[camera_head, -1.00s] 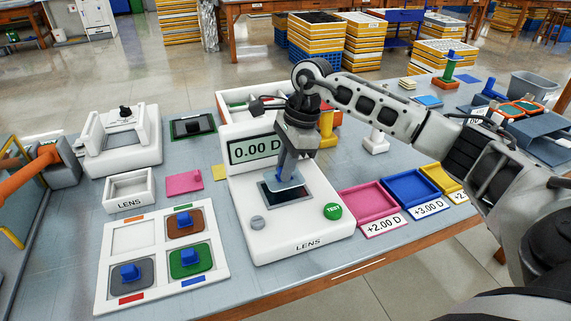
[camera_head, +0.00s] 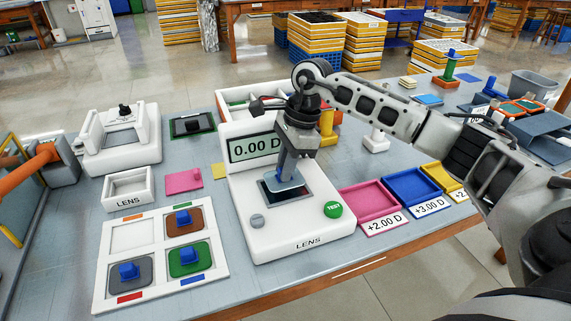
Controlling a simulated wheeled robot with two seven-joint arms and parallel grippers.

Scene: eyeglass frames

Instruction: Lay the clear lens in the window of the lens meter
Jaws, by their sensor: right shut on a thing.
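The white lens meter (camera_head: 266,232) stands in the middle of the table, and its screen (camera_head: 255,147) reads 0.00 D. My right gripper (camera_head: 287,174) points down over the dark window (camera_head: 300,199) of the meter. It is shut on the clear lens (camera_head: 283,184), a pale bluish plate right at the window. I cannot tell whether the lens touches the window. The fingers hide the lens's knob and part of the window. My left gripper is not in view.
Left of the meter is a white board (camera_head: 160,262) with brown, green and grey lenses with blue knobs. A white LENS tray (camera_head: 130,190) sits behind it. Pink (camera_head: 372,226), blue (camera_head: 413,211) and yellow trays stand to the right. A green TEST button (camera_head: 333,209) is on the meter.

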